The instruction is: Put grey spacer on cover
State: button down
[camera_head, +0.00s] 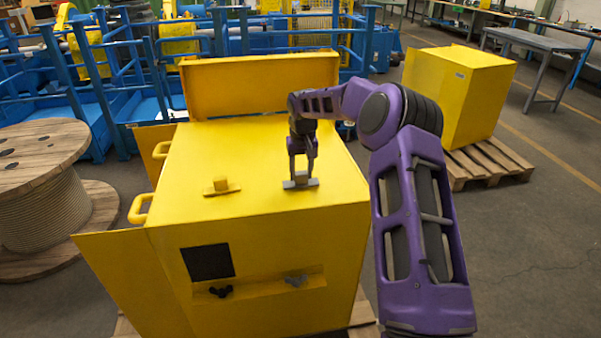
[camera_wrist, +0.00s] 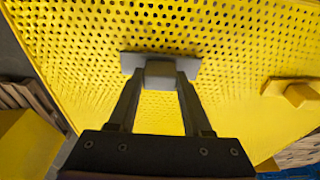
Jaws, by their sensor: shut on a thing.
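My gripper (camera_head: 301,172) is shut on the grey spacer (camera_head: 300,184), a flat grey plate with a block on it. In the wrist view, the fingers of my gripper (camera_wrist: 160,72) clasp the block, and the ends of the spacer's plate (camera_wrist: 129,61) stick out on both sides. The spacer is level at the right front part of the yellow cover (camera_head: 265,150), whose top surface looks perforated in the wrist view (camera_wrist: 225,50). The spacer is on the cover or just above it; I cannot tell whether it touches. The underside of the spacer is hidden.
A yellow plate with a block (camera_head: 222,187) lies on the cover to the left. A raised yellow panel (camera_head: 260,84) stands along the back edge. Yellow handles (camera_head: 141,209) stick out at the left. The cover's middle is clear.

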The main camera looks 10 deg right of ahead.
jog(key=shift+f, duration=0.2)
jog(key=shift+c, duration=1.7)
grip_release()
notch_tip(320, 180, up, 12)
jog(key=s, duration=0.1)
jog(key=shift+s, duration=0.4)
